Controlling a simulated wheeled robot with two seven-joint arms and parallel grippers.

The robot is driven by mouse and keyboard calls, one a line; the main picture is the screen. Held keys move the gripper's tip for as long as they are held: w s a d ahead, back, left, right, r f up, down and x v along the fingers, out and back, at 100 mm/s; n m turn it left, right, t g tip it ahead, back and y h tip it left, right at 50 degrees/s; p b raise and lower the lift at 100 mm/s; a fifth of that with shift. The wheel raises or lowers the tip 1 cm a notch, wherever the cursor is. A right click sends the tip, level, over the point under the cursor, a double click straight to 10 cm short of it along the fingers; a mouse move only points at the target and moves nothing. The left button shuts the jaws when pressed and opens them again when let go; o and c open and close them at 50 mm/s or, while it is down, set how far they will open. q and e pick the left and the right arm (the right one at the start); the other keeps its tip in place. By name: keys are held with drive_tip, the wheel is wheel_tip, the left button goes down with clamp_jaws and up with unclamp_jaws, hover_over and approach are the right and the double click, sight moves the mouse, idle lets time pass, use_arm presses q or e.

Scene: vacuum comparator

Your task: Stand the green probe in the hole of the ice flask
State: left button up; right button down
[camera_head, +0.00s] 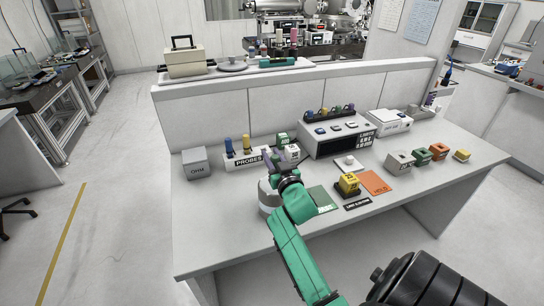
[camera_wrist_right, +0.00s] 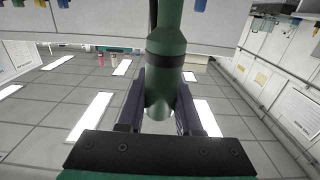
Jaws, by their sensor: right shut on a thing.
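My right gripper (camera_head: 286,156) is at the middle left of the workbench, in front of the probe rack. It is shut on the green probe (camera_head: 282,138), whose green top shows above the fingers. In the right wrist view the green probe (camera_wrist_right: 166,70), with a dark band, sits between the two dark fingers of the gripper (camera_wrist_right: 160,100). A light grey round vessel, which looks like the ice flask (camera_head: 266,198), stands just below the gripper, partly covered by my arm. Its hole and the probe's lower end are hidden in the head view. My left gripper is not in view.
The probe rack (camera_head: 247,161) holds a blue and a yellow probe. A grey OHM box (camera_head: 195,162) stands left of it. The comparator (camera_head: 340,139) is right.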

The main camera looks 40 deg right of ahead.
drive_tip(key=shift+f+b, duration=0.8)
drive_tip(key=shift+f, duration=0.45)
drive_tip(key=c, duration=0.5)
unclamp_jaws()
drive_tip(key=b+v, duration=0.2)
drive_tip(key=v, duration=1.2)
drive_tip(key=shift+s+b, duration=0.25)
drive_tip(key=shift+b, duration=0.15)
